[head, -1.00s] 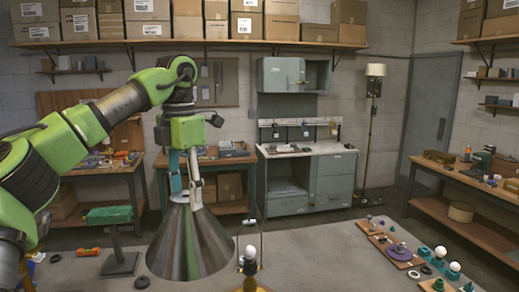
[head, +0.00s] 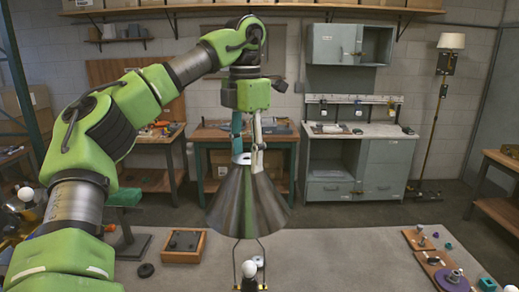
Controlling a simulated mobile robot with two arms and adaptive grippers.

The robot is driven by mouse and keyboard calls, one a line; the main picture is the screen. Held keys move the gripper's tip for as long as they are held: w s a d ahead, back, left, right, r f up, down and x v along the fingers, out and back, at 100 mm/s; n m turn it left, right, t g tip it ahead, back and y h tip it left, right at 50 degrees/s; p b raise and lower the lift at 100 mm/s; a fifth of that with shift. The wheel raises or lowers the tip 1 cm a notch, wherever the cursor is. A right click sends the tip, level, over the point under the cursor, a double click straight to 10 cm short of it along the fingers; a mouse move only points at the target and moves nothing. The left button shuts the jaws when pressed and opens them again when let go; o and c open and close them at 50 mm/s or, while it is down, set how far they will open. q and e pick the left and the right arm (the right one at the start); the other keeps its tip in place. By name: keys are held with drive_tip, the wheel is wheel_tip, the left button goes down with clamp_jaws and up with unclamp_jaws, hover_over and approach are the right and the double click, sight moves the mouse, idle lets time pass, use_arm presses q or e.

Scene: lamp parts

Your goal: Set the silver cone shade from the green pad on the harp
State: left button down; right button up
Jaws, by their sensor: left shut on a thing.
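The silver cone shade (head: 247,205) hangs upright with its wide rim down. My left gripper (head: 247,152) points down and is shut on it at its narrow top. The harp (head: 263,252) is a thin wire loop around a white bulb (head: 249,269) at the bottom middle. The shade is in line above the bulb. The harp's upper part is hidden by the shade, and I cannot tell whether the shade touches it. A green-topped stand (head: 124,197) shows behind my left arm, partly hidden. My right gripper is not in view.
A wooden tray with a dark plate (head: 184,246) and a black ring (head: 146,270) lie on the grey table (head: 340,262) to the left. Boards with small parts, including a purple disc (head: 451,279), lie at the right. The table between harp and boards is clear.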

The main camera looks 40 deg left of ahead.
sight(247, 174)
use_arm(q)
drive_tip(key=shift+w+f, duration=0.15)
drive_tip(key=shift+f, duration=0.3)
drive_tip(key=shift+s+f, duration=0.25)
drive_tip(key=shift+f, duration=1.1)
drive_tip(key=shift+w+f, duration=0.15)
drive_tip(key=shift+f, duration=0.5)
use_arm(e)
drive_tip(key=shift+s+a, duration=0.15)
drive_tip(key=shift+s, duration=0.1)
use_arm(q)
drive_tip(key=shift+f, duration=0.1)
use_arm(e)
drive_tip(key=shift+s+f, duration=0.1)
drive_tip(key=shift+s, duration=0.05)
